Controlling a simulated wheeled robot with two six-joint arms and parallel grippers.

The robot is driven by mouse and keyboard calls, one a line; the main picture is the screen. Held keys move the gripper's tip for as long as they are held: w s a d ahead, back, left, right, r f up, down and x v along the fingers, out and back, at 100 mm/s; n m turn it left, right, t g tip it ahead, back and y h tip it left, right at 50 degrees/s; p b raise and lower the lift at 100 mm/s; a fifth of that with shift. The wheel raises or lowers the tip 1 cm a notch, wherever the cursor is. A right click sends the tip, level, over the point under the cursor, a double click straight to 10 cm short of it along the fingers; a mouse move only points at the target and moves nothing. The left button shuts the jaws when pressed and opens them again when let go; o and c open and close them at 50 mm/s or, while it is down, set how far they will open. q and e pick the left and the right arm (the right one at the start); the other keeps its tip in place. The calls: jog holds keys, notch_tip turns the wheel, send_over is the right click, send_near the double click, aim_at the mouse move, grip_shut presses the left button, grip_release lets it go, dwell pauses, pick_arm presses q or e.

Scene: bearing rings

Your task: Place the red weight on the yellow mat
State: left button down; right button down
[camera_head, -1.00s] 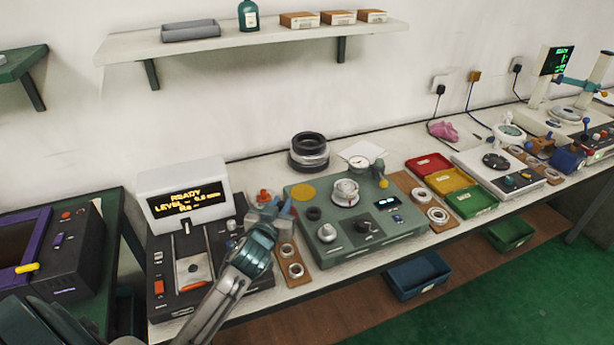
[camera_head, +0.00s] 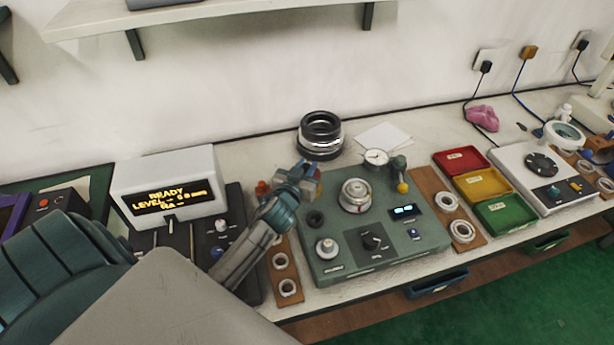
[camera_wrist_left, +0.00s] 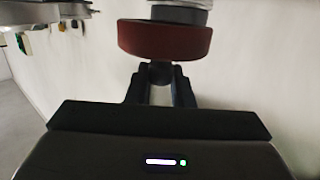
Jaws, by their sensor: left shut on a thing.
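The red weight (camera_wrist_left: 165,40) is a dark red disc in the left wrist view. My left gripper (camera_wrist_left: 161,82) is shut on the small knob at its near side. A grey cylinder shows just beyond the disc; I cannot tell whether it touches. In the head view my left gripper (camera_head: 306,176) is over the back left corner of the green machine (camera_head: 335,272). The weight is hard to make out there. The yellow mat is hidden behind the gripper. My right gripper is not in view.
A white display unit (camera_head: 165,188) stands left of my left arm. A black and silver ring stack (camera_head: 320,135) stands behind the green machine. A dial gauge (camera_head: 377,157) and a silver round fixture (camera_head: 356,195) are to the gripper's right. Red, yellow and green trays lie farther right.

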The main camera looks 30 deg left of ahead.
pick_arm(q)
jog(key=shift+w+f, duration=0.15)
jog(key=shift+f, duration=0.25)
notch_tip(320, 180, down, 2)
jog(key=shift+f, duration=0.7)
jog(key=shift+f+b, duration=0.2)
jog(key=shift+b, duration=0.1)
jog(key=c, duration=1.3)
grip_release()
jog(key=shift+r, duration=0.1)
